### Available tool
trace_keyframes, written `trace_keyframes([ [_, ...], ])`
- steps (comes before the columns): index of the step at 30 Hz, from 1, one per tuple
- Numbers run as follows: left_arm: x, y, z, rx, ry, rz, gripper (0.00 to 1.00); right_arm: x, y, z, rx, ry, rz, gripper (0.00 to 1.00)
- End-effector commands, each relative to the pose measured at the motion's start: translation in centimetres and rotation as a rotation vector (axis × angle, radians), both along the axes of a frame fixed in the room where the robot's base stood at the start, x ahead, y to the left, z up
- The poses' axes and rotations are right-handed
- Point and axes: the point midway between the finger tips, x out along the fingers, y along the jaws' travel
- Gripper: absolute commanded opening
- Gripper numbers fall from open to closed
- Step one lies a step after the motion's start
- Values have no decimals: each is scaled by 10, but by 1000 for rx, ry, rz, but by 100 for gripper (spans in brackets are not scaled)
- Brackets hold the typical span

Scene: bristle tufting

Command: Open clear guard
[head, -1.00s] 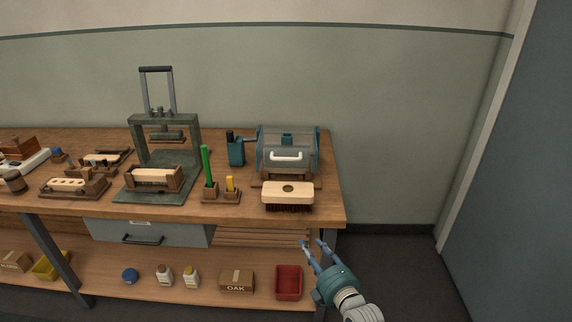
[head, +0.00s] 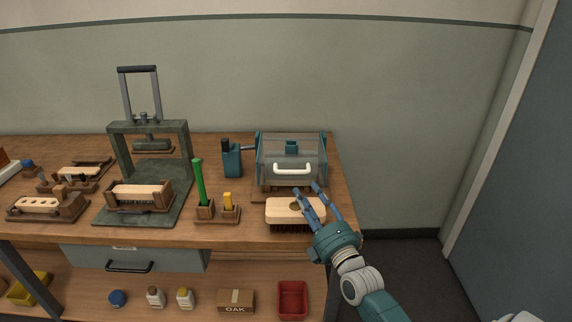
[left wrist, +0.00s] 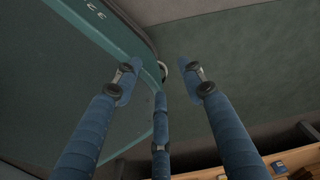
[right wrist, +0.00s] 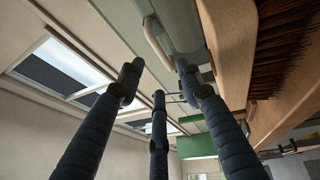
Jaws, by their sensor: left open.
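The clear guard (head: 307,172) is a see-through cover with a white bar handle (head: 292,169) on its front, over a teal machine at the bench's right end. It looks closed. My right gripper (head: 314,188) is open and empty, in front of the guard and beside the brush, below and right of the handle. In the right wrist view the white handle (right wrist: 157,42) shows past the spread fingers (right wrist: 160,80). My left gripper (left wrist: 163,78) is open and empty in the left wrist view, away from the guard; it is outside the head view.
A wooden brush (head: 283,211) with dark bristles lies just in front of the guard. Green and yellow sticks in wooden holders (head: 205,210) and a press (head: 182,160) stand to the left. A red bin (head: 292,300) sits on the lower shelf.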

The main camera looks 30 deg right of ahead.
Motion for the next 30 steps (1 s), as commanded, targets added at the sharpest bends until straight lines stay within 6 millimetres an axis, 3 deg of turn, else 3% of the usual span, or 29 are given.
trace_keyframes([
  [5, -19, 1, -1, 3, 26, 0, 41, 4, 0, 0, 1, 1, 0, 36],
  [12, -37, 2, 1, 5, 52, 0, 41, 41, -6, 8, 1, -2, 0, 36],
  [21, -25, 1, 2, 2, 34, 0, 41, 91, -14, 15, 1, -1, 0, 36],
  [30, -16, 0, 3, 0, 20, 0, 41, 106, -16, 17, 1, 1, 0, 36],
])
